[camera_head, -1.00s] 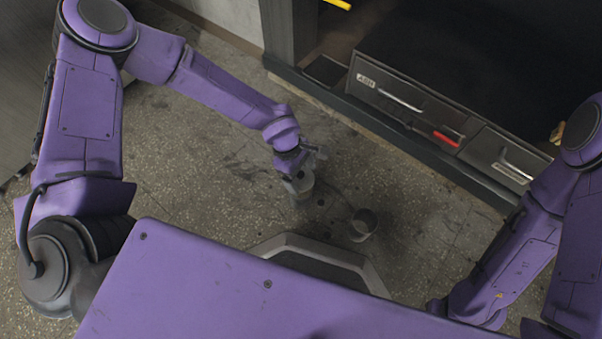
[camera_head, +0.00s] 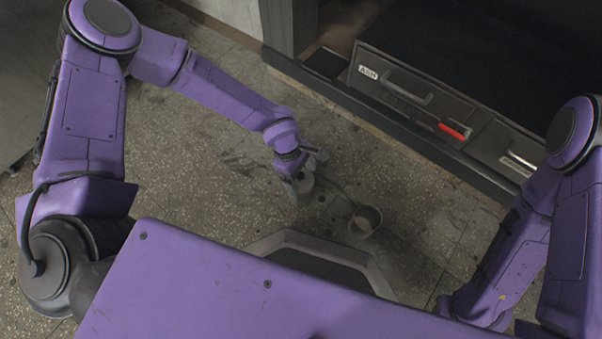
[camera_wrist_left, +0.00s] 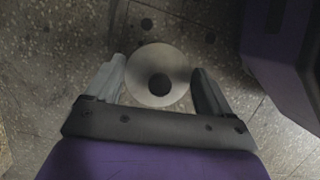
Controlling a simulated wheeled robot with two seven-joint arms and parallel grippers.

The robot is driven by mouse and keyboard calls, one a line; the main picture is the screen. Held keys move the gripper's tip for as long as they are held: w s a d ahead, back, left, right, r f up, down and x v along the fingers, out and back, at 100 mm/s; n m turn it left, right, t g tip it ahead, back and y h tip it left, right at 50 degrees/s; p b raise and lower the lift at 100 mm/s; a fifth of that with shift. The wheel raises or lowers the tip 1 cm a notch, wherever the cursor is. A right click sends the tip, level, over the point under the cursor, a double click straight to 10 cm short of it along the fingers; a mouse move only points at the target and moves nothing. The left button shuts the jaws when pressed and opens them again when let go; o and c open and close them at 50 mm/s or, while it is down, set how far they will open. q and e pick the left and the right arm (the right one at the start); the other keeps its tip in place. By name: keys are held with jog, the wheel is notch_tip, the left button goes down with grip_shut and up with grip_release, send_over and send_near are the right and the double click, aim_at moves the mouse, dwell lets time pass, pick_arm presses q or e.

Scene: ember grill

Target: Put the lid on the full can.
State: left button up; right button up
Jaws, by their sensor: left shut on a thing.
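My left gripper (camera_head: 303,168) is low over the floor and shut on a round grey metal lid (camera_wrist_left: 150,88). The lid shows between the two fingers in the left wrist view, with a dark round spot at its middle. In the head view a dim grey shape (camera_head: 296,192) hangs at or under the fingertips, and I cannot tell whether a can stands below it. My right gripper is hidden behind my own body.
A grill unit stands at the back right, with a drawer labelled ASH (camera_head: 395,84) and a red-handled thing (camera_head: 454,129) at its front. A dark ledge (camera_head: 400,127) runs along its foot. The speckled floor (camera_head: 215,180) around the left gripper is mostly clear.

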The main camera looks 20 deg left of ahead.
pick_arm(q)
jog(key=shift+d+p, duration=0.1)
jog(key=shift+p, duration=0.7)
dwell(0.6)
jog(key=shift+f, duration=0.15)
dwell(0.9)
jog(key=shift+p, duration=0.55)
jog(key=o, duration=0.9)
jog(key=shift+c, duration=0.2)
notch_tip(320, 180, up, 7)
jog(key=p, duration=0.7)
jog(key=shift+p, duration=0.3)
